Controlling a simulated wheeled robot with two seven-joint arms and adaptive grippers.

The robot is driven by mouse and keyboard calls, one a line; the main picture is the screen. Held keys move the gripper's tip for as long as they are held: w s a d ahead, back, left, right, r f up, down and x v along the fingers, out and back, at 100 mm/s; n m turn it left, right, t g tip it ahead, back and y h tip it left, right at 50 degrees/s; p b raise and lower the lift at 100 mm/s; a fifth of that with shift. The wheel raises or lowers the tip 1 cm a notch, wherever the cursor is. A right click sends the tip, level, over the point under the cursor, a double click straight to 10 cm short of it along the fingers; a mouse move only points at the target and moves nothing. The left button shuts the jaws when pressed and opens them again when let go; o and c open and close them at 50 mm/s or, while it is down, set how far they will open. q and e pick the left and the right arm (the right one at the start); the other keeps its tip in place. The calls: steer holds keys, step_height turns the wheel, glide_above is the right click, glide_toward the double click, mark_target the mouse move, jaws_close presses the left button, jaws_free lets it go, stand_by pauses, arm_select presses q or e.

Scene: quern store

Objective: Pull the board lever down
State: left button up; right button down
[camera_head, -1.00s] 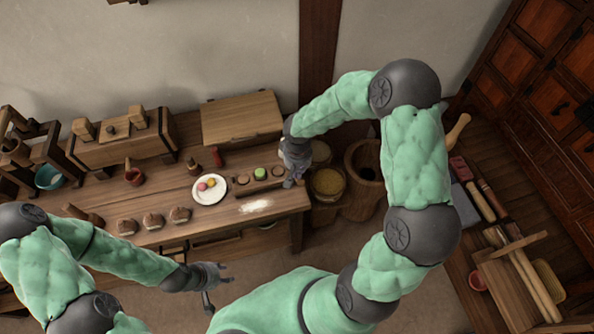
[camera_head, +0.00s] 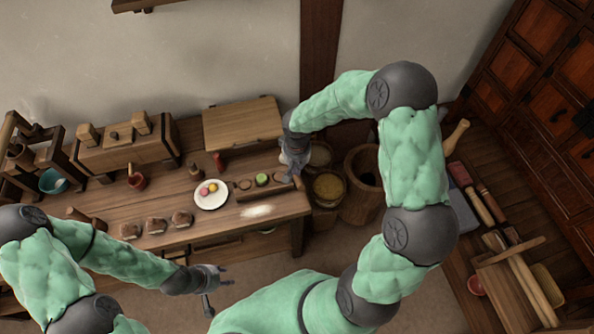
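A long wooden board (camera_head: 242,193) with round hollows lies near the right end of the workbench, with a green round piece (camera_head: 262,179) on it. A short brown piece (camera_head: 299,183) shows at the board's right end, just below my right gripper; it may be the lever, but I cannot tell. My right gripper (camera_head: 293,168) points down over that end. Its fingers are small and dark, so contact and opening are unclear. My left gripper (camera_head: 220,277) is open and empty, in front of the workbench and away from the board.
The workbench (camera_head: 110,212) also holds a white plate (camera_head: 202,203) with coloured balls, a wooden chest (camera_head: 125,155), a slanted wooden panel (camera_head: 242,125) and several brown lumps. A basket (camera_head: 328,187) and a wooden tub (camera_head: 358,157) stand right of the bench.

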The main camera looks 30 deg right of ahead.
step_height(320, 180, up, 4)
steer(key=w+p, duration=0.1)
step_height(320, 180, up, 8)
steer(key=p, duration=0.2)
glide_above(297, 181)
steer(key=shift+f, duration=0.1)
steer(key=shift+f, duration=0.1)
steer(key=s+a+f+y, duration=0.2)
steer(key=s+a+f, duration=0.5)
steer(key=f, duration=0.4)
steer(key=s+a+f+y, duration=0.2)
steer(key=s+a+f, duration=0.6)
steer(key=f, duration=0.4)
steer(key=shift+s+a, duration=0.25)
steer(key=shift+a, duration=0.2)
